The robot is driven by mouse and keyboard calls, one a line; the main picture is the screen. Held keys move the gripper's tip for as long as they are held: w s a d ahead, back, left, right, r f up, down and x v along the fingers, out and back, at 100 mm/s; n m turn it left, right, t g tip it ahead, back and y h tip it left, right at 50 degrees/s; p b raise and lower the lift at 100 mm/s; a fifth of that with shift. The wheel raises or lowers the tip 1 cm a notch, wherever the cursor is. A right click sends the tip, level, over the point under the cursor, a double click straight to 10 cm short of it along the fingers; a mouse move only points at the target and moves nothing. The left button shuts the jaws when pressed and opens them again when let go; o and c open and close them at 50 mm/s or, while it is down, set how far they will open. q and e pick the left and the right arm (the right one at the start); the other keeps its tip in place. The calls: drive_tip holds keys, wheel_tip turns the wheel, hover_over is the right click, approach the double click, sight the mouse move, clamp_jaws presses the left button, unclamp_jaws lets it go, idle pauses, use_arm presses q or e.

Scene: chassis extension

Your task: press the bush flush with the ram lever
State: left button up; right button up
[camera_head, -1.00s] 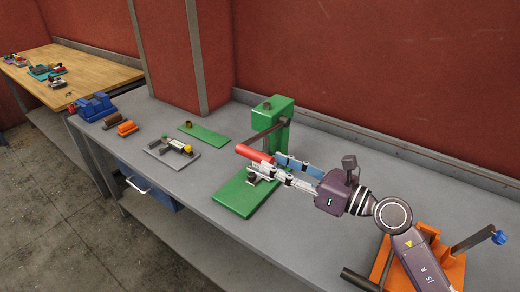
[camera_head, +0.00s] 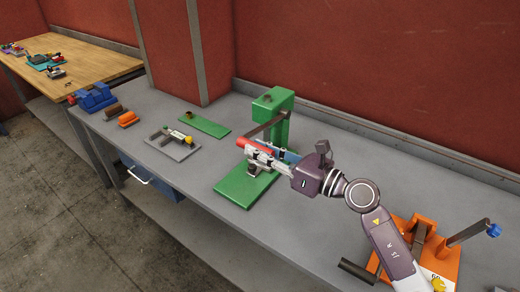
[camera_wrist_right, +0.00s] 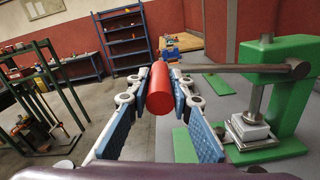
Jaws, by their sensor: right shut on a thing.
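A green arbor press (camera_head: 272,103) stands on the grey bench, with a grey ram lever (camera_head: 268,129) ending in a red handle (camera_head: 254,144). My right gripper (camera_head: 262,154) is shut on the red handle, its blue pads on either side. The handle also shows in the right wrist view (camera_wrist_right: 160,90), end-on between the pads. There, the silver ram (camera_wrist_right: 257,100) comes down over a light metal block (camera_wrist_right: 249,127) on the green base (camera_wrist_right: 268,149). The bush is too small to make out there, so I cannot tell how far it stands out. My left gripper is not in view.
An orange fixture (camera_head: 420,250) with a blue-tipped bar stands at the right. Bare bench surrounds the press base.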

clamp_jaws()
drive_tip(key=shift+f+b, duration=0.35)
drive_tip(key=shift+b, duration=0.05)
wheel_tip(320, 180, down, 6)
drive_tip(key=n+b, duration=0.3)
drive_tip(key=b, duration=0.5)
drive_tip(key=shift+f, duration=0.2)
drive_tip(key=shift+s+f, duration=0.1)
drive_tip(key=o, duration=1)
unclamp_jaws()
drive_tip(key=shift+c, duration=0.2)
drive_tip(key=v, duration=1.2)
